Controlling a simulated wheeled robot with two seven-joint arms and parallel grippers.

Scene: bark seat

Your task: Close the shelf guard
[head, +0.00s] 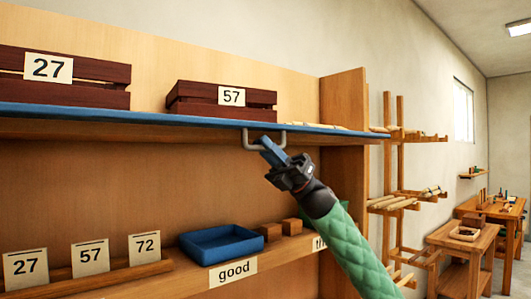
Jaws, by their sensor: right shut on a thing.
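The shelf guard (160,114) is a long blue board running along the front of the upper shelf. The fingers hide part of the bar. My left gripper is not in view.
Dark wooden crates marked 27 (66,96) and 57 (221,110) stand behind the guard on the upper shelf. A blue tray (222,244) and wooden blocks (281,229) sit on the lower shelf. A wooden rack (393,190) stands to the right.

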